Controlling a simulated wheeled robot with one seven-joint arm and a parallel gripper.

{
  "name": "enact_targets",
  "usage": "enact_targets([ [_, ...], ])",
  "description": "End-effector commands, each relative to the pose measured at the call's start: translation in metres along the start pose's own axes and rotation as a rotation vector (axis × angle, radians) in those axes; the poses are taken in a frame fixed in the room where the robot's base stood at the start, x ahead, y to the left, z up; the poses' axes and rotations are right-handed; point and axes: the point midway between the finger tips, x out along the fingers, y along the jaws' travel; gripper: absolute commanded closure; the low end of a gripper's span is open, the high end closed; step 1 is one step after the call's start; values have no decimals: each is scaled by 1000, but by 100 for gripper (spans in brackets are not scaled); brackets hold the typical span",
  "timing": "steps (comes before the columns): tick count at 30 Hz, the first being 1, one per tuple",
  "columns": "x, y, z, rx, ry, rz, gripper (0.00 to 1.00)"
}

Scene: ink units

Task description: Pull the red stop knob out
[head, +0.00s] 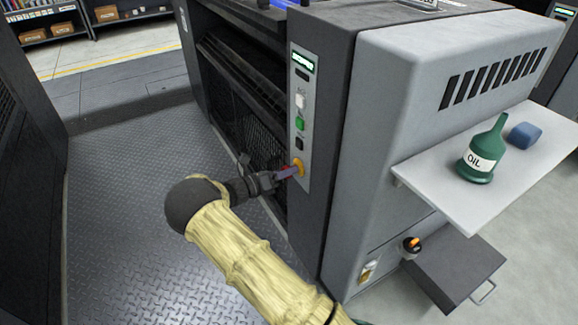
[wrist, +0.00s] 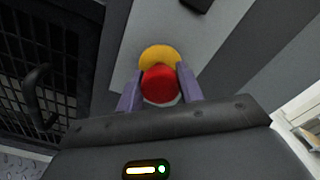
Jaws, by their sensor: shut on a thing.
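The red stop knob (wrist: 160,84) sits in front of its yellow base plate (wrist: 158,53) on the grey control strip. In the head view the red knob (head: 287,173) shows only as a small patch beside the yellow base (head: 298,167), at the lower end of the strip. My gripper (wrist: 160,88) is shut on the knob, with one purple finger on each side of it. In the head view my gripper (head: 284,175) reaches the strip from the left and hides most of the knob. I cannot tell how far out the knob stands.
Above the knob are a green button (head: 299,124), a white button (head: 299,101) and a dark button (head: 299,143). A black mesh guard (head: 235,120) is left of the strip. A shelf (head: 440,185) with a green oil can (head: 485,150) juts out at right. The plate floor (head: 120,200) is clear.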

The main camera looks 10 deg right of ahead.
Motion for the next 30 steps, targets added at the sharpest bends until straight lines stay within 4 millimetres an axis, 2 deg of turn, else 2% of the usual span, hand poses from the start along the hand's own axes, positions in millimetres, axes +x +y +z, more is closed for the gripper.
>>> enact_targets([
  [10,-8,2,0,0,-3,11,100],
  [11,-9,3,0,0,-3,11,57],
  [13,-7,2,-1,0,-1,9,44],
  [14,-6,2,-1,0,0,7,41],
  [23,0,0,-1,0,5,-3,41],
  [26,-6,-1,-1,-1,5,-2,41],
  [30,-25,-1,1,-1,3,1,41],
])
